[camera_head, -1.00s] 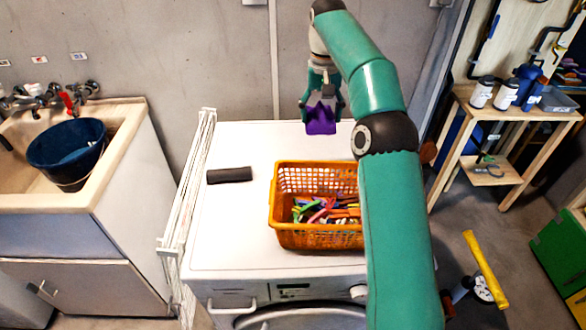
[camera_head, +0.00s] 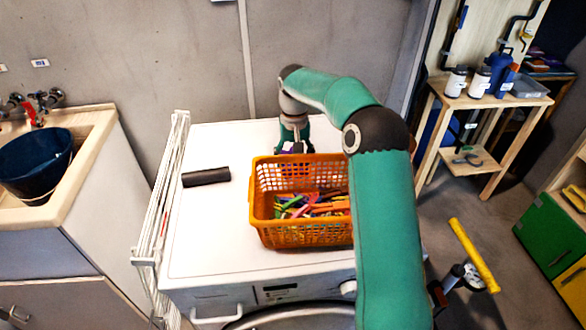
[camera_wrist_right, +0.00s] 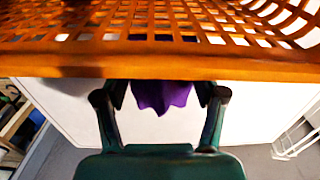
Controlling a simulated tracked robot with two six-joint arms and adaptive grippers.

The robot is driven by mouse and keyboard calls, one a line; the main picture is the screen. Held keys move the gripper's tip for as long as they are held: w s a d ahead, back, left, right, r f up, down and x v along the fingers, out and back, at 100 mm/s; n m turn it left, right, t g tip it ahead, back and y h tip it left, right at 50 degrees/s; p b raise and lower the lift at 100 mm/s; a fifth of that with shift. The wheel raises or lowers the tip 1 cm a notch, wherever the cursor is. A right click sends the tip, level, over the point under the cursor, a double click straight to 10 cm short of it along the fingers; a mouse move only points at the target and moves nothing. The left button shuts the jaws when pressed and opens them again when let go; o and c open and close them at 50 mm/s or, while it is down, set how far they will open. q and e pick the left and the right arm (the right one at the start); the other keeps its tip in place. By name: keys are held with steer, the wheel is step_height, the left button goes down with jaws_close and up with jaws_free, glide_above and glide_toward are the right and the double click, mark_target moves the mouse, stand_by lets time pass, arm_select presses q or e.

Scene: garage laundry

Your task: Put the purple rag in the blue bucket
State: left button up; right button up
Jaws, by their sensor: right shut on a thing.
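My right gripper (camera_head: 294,146) is over the far part of the washing machine top, just behind the orange basket, pointing down. It is shut on the purple rag (camera_wrist_right: 160,95), which hangs between its fingers in the wrist view. In the head view only a small purple bit of the rag shows above the basket's back rim. The blue bucket (camera_head: 34,166) stands in the sink at the far left, well apart from the rag. My left gripper is not in view.
The orange basket (camera_head: 300,236) with colourful clothespins stands on the washing machine (camera_head: 205,235). In the wrist view its wall (camera_wrist_right: 160,64) is very near the gripper. A dark roll (camera_head: 206,177) lies left of it. A white drying rack (camera_head: 160,200) stands between machine and sink (camera_head: 90,145).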

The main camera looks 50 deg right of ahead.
steer(key=shift+f, duration=1.65)
steer(key=shift+f, duration=0.1)
steer(key=o, duration=1.2)
steer(key=shift+o, duration=0.2)
